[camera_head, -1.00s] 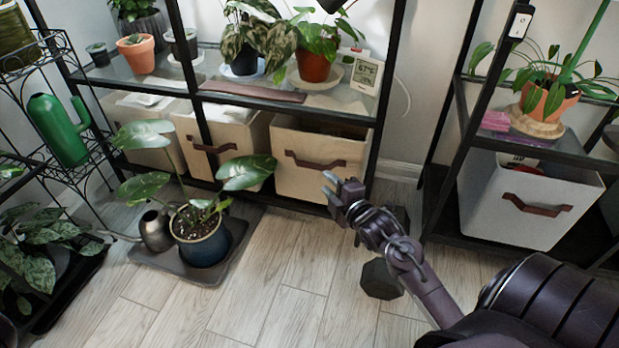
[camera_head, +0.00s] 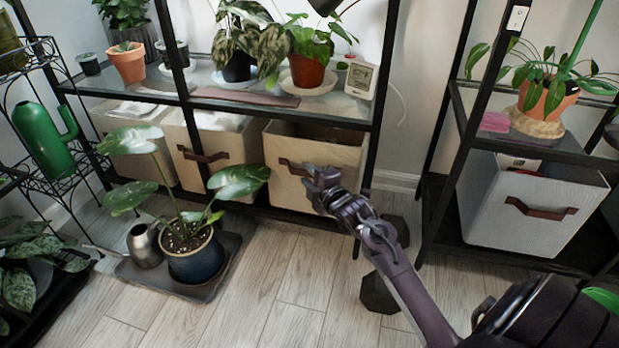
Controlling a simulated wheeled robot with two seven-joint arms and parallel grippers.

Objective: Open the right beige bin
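The right beige bin (camera_head: 340,152) sits on the low level of the middle shelf, with its brown strap handle (camera_head: 290,167) on the front face. My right gripper (camera_head: 309,173) is in front of this bin at the right part of the handle and hides that part. The fingers overlap the handle in the picture; I cannot tell whether they touch it or are open or shut. The bin stands in the shelf beneath the glass level, in line with its neighbours. My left gripper is not in view.
Other beige bins (camera_head: 236,143) stand to the left. A potted plant (camera_head: 193,257) and a metal watering can (camera_head: 146,246) sit on a dark floor tray. Dark dumbbells (camera_head: 378,292) lie beside my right arm. A pale bin (camera_head: 528,212) stands in the right shelf.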

